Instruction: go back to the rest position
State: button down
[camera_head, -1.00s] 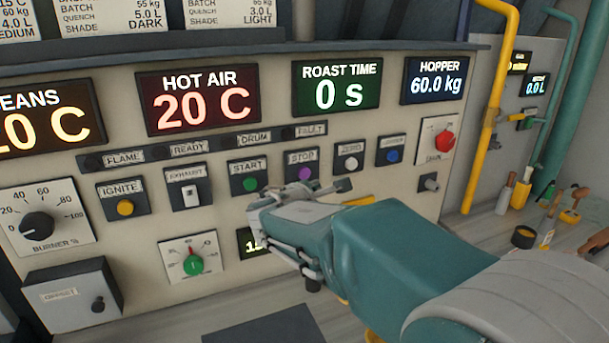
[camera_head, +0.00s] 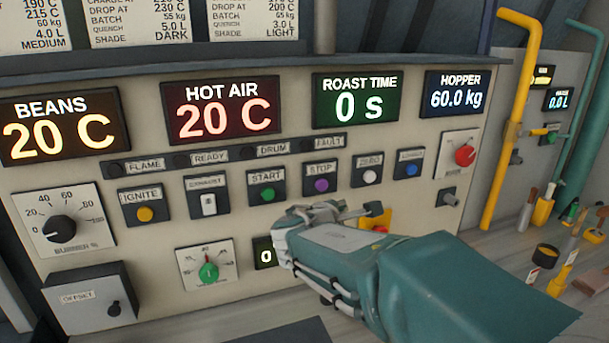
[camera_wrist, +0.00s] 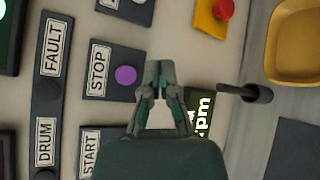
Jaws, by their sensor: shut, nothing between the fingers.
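My gripper (camera_head: 312,213) hangs in front of the control panel, below the purple STOP button (camera_head: 321,185) in the body view. Its fingers are shut and empty. In the wrist view the fingers (camera_wrist: 160,70) point toward the panel, beside the purple STOP button (camera_wrist: 125,75), with no clear contact. The green START button (camera_head: 268,194) is up and to the left of the gripper. The teal arm comes in from the lower right and hides part of the lower panel.
A dark lever (camera_wrist: 246,93) juts out near the fingers, beside a partly hidden rpm display (camera_wrist: 200,110). A green-knobbed dial (camera_head: 208,272) and an OFFSET box (camera_head: 92,294) are lower left. A yellow pipe (camera_head: 515,120) and small tools stand right.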

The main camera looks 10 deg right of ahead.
jog(key=s+d+f+m+g+y, duration=0.1)
jog(key=s+d+f+m+g, duration=0.15)
jog(key=s+m, duration=0.4)
jog(key=s+d+f+m+g+y, duration=0.1)
jog(key=s+d+f+m+g, duration=0.2)
jog(key=s, duration=0.7)
jog(key=s+a+f+m+y, duration=0.1)
jog(key=s+a+m+y, duration=0.2)
jog(key=s+m, duration=0.1)
jog(key=s+a+f+m+g+y, duration=0.1)
jog(key=s+a+f+m+y, duration=0.1)
jog(key=s, duration=0.5)
jog(key=shift+s+a+f+m+y, duration=0.3)
jog(key=shift+a+m+y, duration=0.25)
jog(key=shift+m+y, duration=0.25)
dwell(1.5)
